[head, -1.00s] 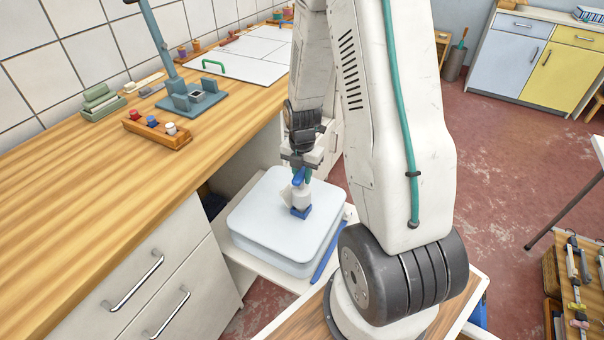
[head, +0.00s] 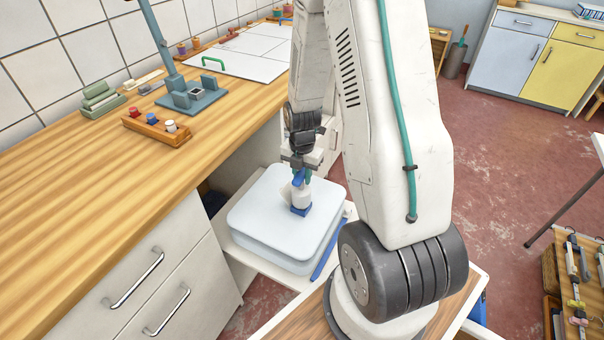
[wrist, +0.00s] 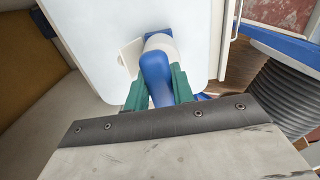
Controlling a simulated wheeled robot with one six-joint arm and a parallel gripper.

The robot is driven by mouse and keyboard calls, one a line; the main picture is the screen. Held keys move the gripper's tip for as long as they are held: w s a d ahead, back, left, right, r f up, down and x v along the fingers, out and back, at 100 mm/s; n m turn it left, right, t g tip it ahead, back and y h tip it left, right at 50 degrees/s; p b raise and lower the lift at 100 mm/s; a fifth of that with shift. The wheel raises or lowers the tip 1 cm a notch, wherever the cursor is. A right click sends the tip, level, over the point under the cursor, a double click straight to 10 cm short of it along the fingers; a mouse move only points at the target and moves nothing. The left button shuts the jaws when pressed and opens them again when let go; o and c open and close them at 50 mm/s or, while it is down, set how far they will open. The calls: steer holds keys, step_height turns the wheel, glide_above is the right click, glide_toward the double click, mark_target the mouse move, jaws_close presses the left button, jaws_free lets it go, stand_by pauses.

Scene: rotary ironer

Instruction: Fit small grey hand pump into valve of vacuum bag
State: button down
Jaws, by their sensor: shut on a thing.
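The vacuum bag (head: 262,212) is a pale, puffy, rounded slab lying on a low shelf beside the counter, and it fills the upper middle of the wrist view (wrist: 95,30). My gripper (head: 301,176) is over the bag, its green fingers (wrist: 158,88) shut on the blue upper part of the hand pump. The pump's pale grey body (head: 301,195) points down, roughly upright, and also shows in the wrist view (wrist: 161,43). A blue square piece (head: 300,210), apparently the valve, is right at the pump's lower end. I cannot tell whether the pump is seated in it.
The wooden counter (head: 70,190) with white drawers stands left of the bag. On it are a blue-grey stand (head: 192,100) and a wooden block with knobs (head: 157,127). A blue strip (head: 324,262) runs along the bag's right side.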

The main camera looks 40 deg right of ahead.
steer(key=shift+f, duration=0.15)
jaws_free()
stand_by(0.5)
stand_by(0.5)
steer(key=shift+r, duration=5)
